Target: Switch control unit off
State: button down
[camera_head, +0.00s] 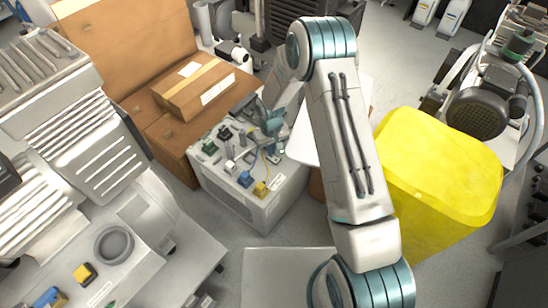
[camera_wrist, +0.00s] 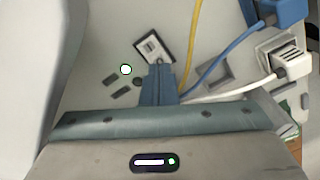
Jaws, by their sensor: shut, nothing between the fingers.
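The control unit (camera_head: 240,208) is a light grey box with several plugs and cables on its top, at the centre of the head view. Its pale panel (camera_wrist: 95,85) fills much of the wrist view. A small black-framed square part with a white face (camera_wrist: 150,46) sits on the panel, perhaps the switch; its setting is unclear. A round white spot (camera_wrist: 126,69) lies to its left. My gripper (camera_wrist: 158,70) is shut and empty, its tips close to the lower edge of the square part. I cannot tell whether they touch. In the head view, my gripper (camera_head: 275,143) is over the panel's far right.
Blue (camera_wrist: 275,12) and white (camera_wrist: 277,55) connectors with cables stand right of my fingers; a yellow cable (camera_wrist: 193,45) runs nearby. A cardboard box (camera_head: 195,92) is behind the unit, a yellow bin (camera_head: 440,180) to the right. Floor shows at the front left.

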jog(key=shift+f+b, duration=0.65)
jog(key=shift+f, duration=0.3)
dwell(0.7)
jog(key=shift+r, duration=0.1)
jog(key=shift+r+p, duration=2.3)
jog(key=shift+r, duration=1.2)
